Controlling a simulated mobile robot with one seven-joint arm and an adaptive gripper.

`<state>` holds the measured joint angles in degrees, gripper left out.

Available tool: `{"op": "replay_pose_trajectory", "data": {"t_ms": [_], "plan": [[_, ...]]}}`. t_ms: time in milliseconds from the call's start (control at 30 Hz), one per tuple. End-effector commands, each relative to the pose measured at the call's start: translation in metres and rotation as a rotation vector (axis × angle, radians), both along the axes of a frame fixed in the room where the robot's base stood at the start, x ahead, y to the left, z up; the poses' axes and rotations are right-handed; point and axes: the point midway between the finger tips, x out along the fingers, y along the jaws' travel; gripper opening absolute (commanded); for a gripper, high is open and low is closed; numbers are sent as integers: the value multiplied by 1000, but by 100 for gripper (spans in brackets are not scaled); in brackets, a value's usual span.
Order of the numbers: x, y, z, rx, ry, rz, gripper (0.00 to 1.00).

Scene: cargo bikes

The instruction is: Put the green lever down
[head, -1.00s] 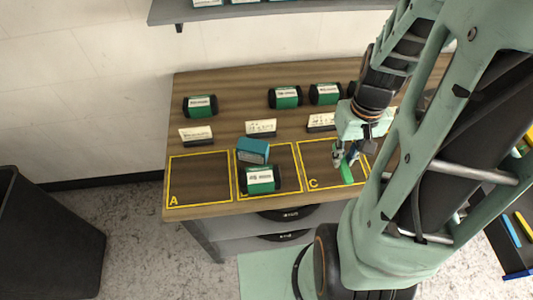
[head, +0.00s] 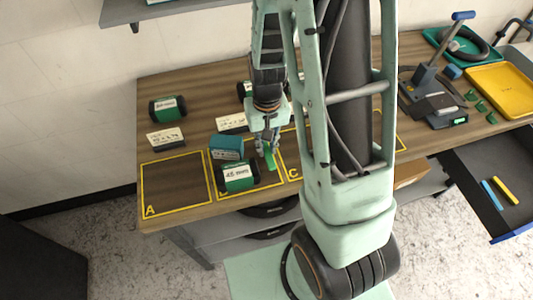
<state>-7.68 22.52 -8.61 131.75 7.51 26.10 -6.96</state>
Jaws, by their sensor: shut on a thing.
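The green lever (head: 270,159) hangs from my gripper (head: 265,150), which is shut on it. In the head view the lever shows over the right part of the middle yellow-outlined area (head: 283,185), close to the area marked C (head: 293,174). Whether it touches the table is hard to tell. A black and green labelled cylinder (head: 239,178) reading "45 mm" and a teal box (head: 226,147) lie just left of the lever. My arm hides most of area C.
Area A (head: 176,187) is empty. Another labelled cylinder (head: 167,109) and small label cards (head: 166,138) stand behind the areas. At right are a lever-armed press tool (head: 437,90), a yellow tray (head: 503,90), small green pieces (head: 480,106) and an open drawer (head: 480,165).

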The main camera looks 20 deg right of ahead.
Motion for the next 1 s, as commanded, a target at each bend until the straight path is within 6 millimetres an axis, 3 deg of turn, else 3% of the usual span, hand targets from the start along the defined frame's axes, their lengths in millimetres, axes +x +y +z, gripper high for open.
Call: {"op": "replay_pose_trajectory", "data": {"t_ms": [200, 633, 667, 800, 1000], "plan": [[0, 1, -32, 0, 1, 1, 1], [0, 1, -37, 0, 0, 1, 1], [0, 1, -35, 0, 0, 1, 17], [0, 1, -35, 0, 1, 1, 33], [0, 1, -35, 0, 1, 1, 33]]}}
